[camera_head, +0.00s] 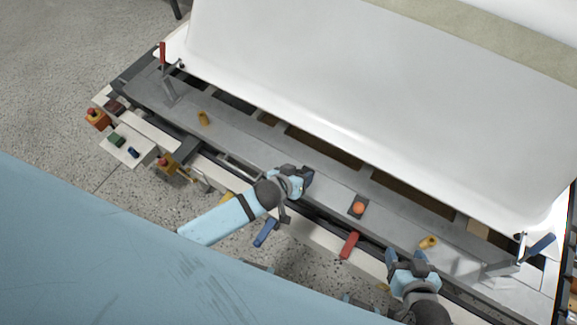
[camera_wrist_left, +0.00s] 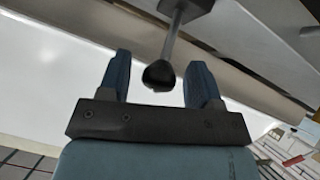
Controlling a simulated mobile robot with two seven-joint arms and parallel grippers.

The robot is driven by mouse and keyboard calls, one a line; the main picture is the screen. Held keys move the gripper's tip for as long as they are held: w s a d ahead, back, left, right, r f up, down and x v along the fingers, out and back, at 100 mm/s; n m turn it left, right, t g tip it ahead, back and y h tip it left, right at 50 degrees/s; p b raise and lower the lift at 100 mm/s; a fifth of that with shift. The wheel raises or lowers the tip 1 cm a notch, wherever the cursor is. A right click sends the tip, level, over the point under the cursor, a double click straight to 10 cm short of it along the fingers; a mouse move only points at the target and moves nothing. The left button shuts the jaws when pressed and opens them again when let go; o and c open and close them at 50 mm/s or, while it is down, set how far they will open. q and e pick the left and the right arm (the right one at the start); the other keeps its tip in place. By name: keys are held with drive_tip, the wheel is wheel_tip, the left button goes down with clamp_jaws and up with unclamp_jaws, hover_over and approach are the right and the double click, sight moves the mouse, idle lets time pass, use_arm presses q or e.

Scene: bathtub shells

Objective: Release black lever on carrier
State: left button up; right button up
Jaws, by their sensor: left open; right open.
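The black lever (camera_wrist_left: 159,75) shows in the left wrist view as a dark knob on a grey rod that comes down from a block at the top. My left gripper (camera_wrist_left: 160,63) is open, with one blue finger on each side of the knob. Gaps show between knob and fingers. In the head view my left gripper (camera_head: 300,180) is at the front edge of the grey carrier (camera_head: 240,135); the lever cannot be told apart from the gripper there. My right gripper (camera_head: 407,256) is open and empty near the carrier's front edge, at the lower right.
A white tub shell (camera_head: 290,60) lies on the carrier. A red-handled clamp (camera_head: 163,54) stands at its left end and a blue-handled clamp (camera_head: 540,245) at its right. A blue handle (camera_head: 265,232), a red handle (camera_head: 349,245) and an orange button (camera_head: 358,208) are near my grippers.

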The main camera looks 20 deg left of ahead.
use_arm(q)
drive_tip(key=p+v, duration=0.1)
drive_tip(key=v, duration=1.2)
drive_tip(key=shift+s, duration=0.15)
